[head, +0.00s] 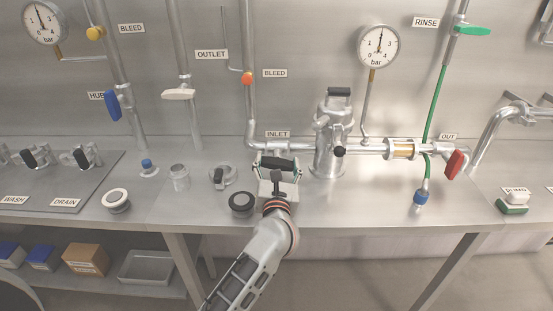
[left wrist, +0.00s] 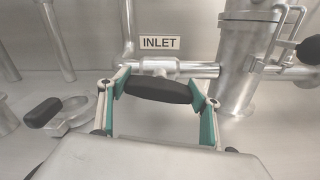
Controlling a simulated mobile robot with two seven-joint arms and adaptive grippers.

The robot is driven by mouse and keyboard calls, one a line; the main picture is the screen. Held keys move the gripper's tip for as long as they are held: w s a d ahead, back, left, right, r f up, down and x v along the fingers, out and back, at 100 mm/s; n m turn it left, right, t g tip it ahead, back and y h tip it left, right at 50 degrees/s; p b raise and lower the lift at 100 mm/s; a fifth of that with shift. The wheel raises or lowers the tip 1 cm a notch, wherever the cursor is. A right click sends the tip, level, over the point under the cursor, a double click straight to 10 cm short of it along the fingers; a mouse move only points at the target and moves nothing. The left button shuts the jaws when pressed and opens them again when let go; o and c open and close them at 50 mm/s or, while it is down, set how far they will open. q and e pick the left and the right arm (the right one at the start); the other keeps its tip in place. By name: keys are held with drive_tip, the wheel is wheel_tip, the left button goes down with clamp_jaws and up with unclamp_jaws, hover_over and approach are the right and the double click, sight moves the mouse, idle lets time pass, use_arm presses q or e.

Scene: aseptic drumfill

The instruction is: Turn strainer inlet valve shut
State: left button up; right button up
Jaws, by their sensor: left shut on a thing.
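The strainer inlet valve sits on the horizontal pipe under the INLET label (head: 277,134), left of the metal strainer housing (head: 330,150). Its black handle (left wrist: 160,88) lies roughly along the pipe, tilted slightly down to the right in the left wrist view. The handle also shows in the head view (head: 283,164). My left gripper (head: 277,168) is shut on the handle, with a green-padded finger at each end of it in the left wrist view (left wrist: 160,100). The valve body is partly hidden behind the handle. My right gripper is not in view.
A pressure gauge (head: 379,46) stands above the pipe. A red valve handle (head: 455,164) is at the right near OUT. A loose clamp (head: 222,177) and a dark round cap (head: 242,202) lie left of my gripper. The bench in front of the strainer is clear.

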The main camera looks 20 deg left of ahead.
use_arm(q)
drive_tip(key=m+p, duration=0.5)
drive_tip(key=p, duration=0.1)
drive_tip(key=shift+d+r+m, duration=0.1)
drive_tip(key=shift+m, duration=0.2)
drive_tip(key=shift+m+p, duration=0.35)
drive_tip(key=shift+m, duration=0.05)
drive_tip(key=m, duration=0.1)
drive_tip(key=m+p, duration=0.1)
drive_tip(key=shift+d+f+m, duration=0.1)
drive_tip(key=shift+f+m, duration=0.1)
drive_tip(key=shift+m, duration=0.6)
drive_tip(key=m, duration=0.5)
drive_tip(key=shift+f, duration=0.2)
drive_tip(key=shift+m, duration=0.3)
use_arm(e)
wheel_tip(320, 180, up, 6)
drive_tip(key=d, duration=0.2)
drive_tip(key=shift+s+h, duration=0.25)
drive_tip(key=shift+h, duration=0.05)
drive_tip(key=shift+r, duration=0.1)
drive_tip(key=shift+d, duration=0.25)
